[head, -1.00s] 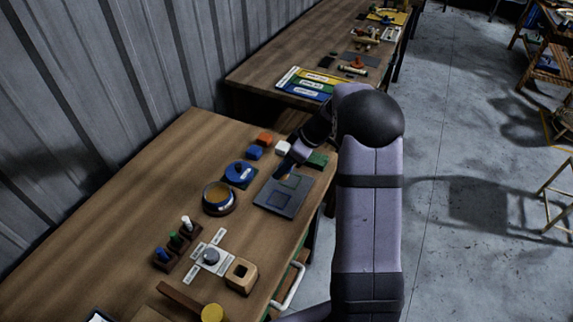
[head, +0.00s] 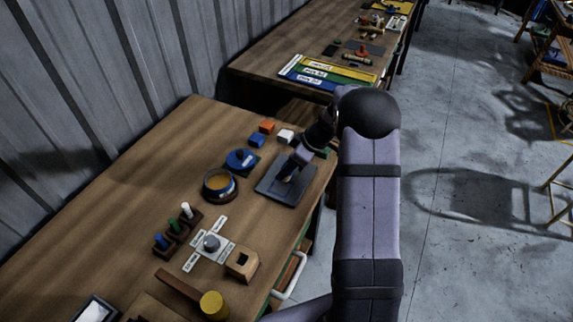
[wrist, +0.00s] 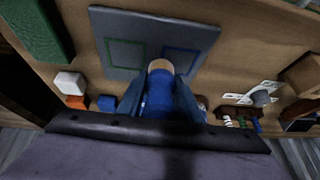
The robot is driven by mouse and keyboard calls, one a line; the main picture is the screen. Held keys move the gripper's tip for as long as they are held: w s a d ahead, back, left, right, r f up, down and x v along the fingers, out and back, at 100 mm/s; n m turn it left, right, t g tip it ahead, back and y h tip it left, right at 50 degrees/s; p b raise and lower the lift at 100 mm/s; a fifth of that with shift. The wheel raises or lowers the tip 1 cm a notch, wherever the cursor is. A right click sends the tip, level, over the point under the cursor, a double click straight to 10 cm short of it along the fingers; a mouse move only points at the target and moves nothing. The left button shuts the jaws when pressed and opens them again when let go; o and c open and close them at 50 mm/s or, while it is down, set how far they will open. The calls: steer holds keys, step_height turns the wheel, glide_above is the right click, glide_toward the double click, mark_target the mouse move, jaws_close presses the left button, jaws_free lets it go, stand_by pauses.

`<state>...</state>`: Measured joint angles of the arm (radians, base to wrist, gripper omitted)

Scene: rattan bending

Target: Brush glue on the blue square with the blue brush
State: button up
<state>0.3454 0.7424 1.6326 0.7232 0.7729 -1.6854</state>
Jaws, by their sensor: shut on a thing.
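My gripper (head: 288,174) is shut on the blue brush (wrist: 160,92), whose pale tan tip points at the grey board (head: 271,188). In the wrist view the board (wrist: 150,19) carries a green square outline (wrist: 127,53) and a blue square outline (wrist: 184,62). The brush tip appears over the lower left edge of the blue square, between the two outlines. I cannot tell whether the tip touches the board. In the head view my gripper covers much of the board, and the square is hard to make out there.
A round pot of amber glue (head: 219,186) stands left of the board, with a blue-topped round item (head: 240,160) behind it. Small blocks (head: 257,140) lie beyond. Pegs in dark holders (head: 175,225) and a wooden block (head: 241,262) stand nearer.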

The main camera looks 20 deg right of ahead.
steer(key=shift+s+a+f, duration=0.1)
steer(key=shift+a+f, duration=0.05)
steer(key=shift+f, duration=0.3)
steer(key=shift+s+a+f+p, duration=0.1)
steer(key=shift+s+a+p, duration=0.6)
steer(key=shift+s+a, duration=1.5)
steer(key=shift+s+r+p, duration=0.1)
steer(key=shift+r+p, duration=0.15)
steer(key=shift+p, duration=0.2)
steer(key=shift+f+p, duration=0.1)
steer(key=shift+p, duration=0.2)
steer(key=shift+w+d+f+b, duration=0.25)
steer(key=shift+w+d+b, duration=0.15)
steer(key=shift+w+d, duration=0.35)
steer(key=shift+w+d+b, duration=0.5)
steer(key=shift+w+d, duration=1)
steer(key=shift+w, duration=0.05)
steer(key=shift+w+d+r, duration=0.15)
steer(key=shift+d+r, duration=0.05)
steer(key=shift+r, duration=0.1)
steer(key=shift+w+r+p, duration=0.1)
steer(key=shift+r+p, duration=0.25)
steer(key=shift+r, duration=0.6)
steer(key=shift+a+r, duration=0.1)
steer(key=shift+r, duration=0.5)
steer(key=shift+r+p, duration=1.15)
steer(key=shift+r, duration=1.15)
steer(key=shift+f, duration=0.15)
